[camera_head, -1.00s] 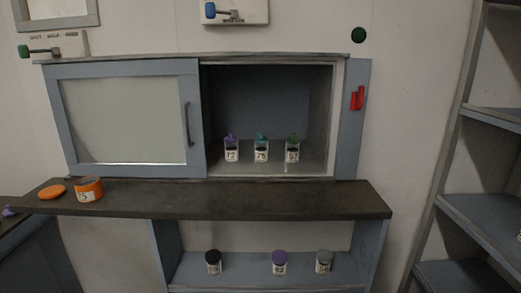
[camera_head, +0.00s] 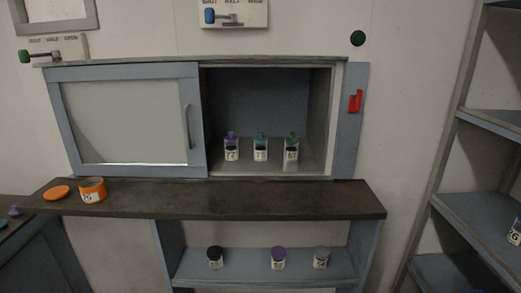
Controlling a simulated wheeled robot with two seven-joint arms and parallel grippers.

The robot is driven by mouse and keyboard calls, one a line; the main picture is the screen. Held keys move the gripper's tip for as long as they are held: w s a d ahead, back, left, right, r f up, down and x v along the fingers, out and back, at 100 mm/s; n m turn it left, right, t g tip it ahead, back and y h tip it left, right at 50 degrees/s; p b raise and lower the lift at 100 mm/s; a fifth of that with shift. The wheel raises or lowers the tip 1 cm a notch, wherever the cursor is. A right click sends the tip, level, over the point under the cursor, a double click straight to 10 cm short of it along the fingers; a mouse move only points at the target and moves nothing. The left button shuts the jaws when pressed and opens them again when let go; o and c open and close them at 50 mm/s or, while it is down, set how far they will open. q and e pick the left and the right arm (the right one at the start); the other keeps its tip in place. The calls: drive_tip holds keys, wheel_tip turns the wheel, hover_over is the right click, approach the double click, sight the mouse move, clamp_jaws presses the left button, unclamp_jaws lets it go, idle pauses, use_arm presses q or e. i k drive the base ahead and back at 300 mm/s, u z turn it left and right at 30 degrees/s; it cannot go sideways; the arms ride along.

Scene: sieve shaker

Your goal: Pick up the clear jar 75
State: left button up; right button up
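Three clear jars with pale number labels stand upright in a row in the open right part of the wall cabinet (camera_head: 320,100). The middle one, clear jar 75 (camera_head: 261,152), has a teal stopper; its label is small now but read 75 in the earlier frame. A jar with a purple stopper (camera_head: 231,152) is on its left, and one with a green stopper (camera_head: 291,155) on its right, with gaps between them. Neither of my grippers shows.
The cabinet's sliding door (camera_head: 125,120) covers the left part. A dark counter (camera_head: 230,200) juts out below, with an orange tub (camera_head: 93,190) and orange lid (camera_head: 57,193) at its left. Several jars stand on lower shelves. A shelf rack (camera_head: 480,215) is at the right.

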sight(259, 149)
drive_tip(key=u, duration=0.45)
drive_tip(key=i, duration=0.85)
drive_tip(key=u, duration=0.2)
